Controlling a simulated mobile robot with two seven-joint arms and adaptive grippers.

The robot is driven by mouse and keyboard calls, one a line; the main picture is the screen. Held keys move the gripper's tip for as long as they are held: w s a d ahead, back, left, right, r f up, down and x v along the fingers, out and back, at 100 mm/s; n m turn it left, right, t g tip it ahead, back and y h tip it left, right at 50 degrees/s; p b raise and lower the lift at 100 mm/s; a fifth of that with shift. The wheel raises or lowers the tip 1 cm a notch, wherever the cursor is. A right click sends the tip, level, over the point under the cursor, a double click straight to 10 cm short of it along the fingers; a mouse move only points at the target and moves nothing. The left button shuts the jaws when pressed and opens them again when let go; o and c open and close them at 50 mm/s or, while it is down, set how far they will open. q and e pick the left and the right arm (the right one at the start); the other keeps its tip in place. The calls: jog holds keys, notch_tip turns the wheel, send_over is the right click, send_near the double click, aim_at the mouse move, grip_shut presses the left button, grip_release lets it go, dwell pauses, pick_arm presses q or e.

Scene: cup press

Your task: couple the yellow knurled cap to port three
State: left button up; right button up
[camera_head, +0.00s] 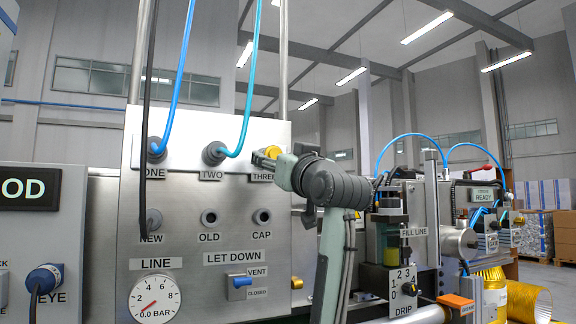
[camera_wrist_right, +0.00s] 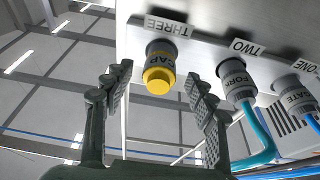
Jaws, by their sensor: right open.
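Whether the cap is fully seated cannot be told. My left gripper is out of view.
Port one (camera_head: 156,149) and port two (camera_head: 213,152) carry blue and teal hoses left of port three. Below are the sockets OLD (camera_head: 208,217) and CAP (camera_head: 262,216), both empty, and NEW with a black hose. A LET DOWN switch (camera_head: 240,281) and a gauge (camera_head: 155,299) sit lower.

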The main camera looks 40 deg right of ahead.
jog(key=v, duration=1)
dwell(0.3)
